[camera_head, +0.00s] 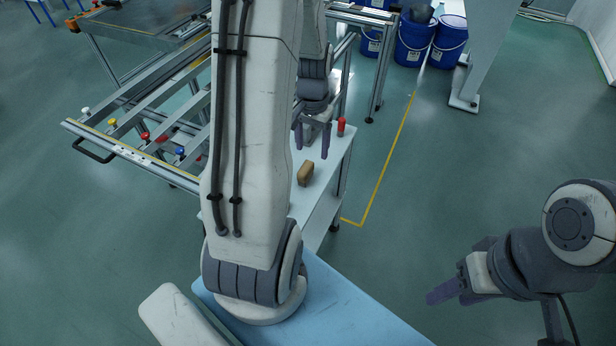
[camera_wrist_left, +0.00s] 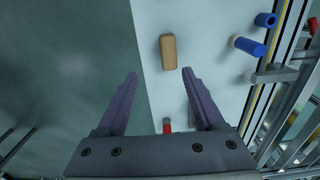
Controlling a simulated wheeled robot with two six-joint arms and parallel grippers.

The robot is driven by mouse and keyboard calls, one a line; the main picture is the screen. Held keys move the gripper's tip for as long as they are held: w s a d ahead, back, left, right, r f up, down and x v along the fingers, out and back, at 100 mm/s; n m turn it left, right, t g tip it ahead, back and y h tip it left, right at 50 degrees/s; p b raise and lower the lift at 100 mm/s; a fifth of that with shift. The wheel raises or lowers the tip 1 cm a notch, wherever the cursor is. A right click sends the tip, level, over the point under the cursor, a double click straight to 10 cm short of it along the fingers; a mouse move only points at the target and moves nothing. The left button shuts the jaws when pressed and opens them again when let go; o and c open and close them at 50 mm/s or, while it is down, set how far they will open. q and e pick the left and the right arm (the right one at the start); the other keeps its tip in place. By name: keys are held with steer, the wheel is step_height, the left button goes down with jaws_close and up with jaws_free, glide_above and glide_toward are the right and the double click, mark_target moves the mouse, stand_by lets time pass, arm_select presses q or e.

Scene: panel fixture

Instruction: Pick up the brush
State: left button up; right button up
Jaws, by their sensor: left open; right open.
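The brush (camera_head: 305,173) looks like a small tan-brown wooden block and lies on a narrow white table (camera_head: 325,190). In the left wrist view the brush (camera_wrist_left: 168,52) lies just beyond the fingertips, near the middle of the picture. My left gripper (camera_head: 312,148) is open and empty above the table, apart from the brush. Both of its purple fingers (camera_wrist_left: 160,74) show in the left wrist view. My right gripper (camera_head: 440,292) is open and empty over the floor at the lower right, far from the brush.
A red cylinder (camera_head: 341,126) stands on the same table near the left gripper. A metal frame (camera_head: 150,155) with coloured knobs is left of the table. Blue buckets (camera_head: 415,42) stand at the back. The floor right of the table is clear.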

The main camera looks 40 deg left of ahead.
mark_target(305, 168)
arm_select(q)
steer(key=f, duration=0.2)
steer(key=a+f, duration=0.1)
steer(key=f, duration=0.2)
steer(key=shift+s+b, duration=0.2)
steer(key=shift+b, duration=0.15)
steer(key=f, duration=0.4)
steer(key=shift+s+a+f+b, duration=0.2)
steer(key=shift+s+f+b, duration=0.05)
steer(key=shift+f+b, duration=0.15)
steer(key=shift+f, duration=0.65)
jaws_close()
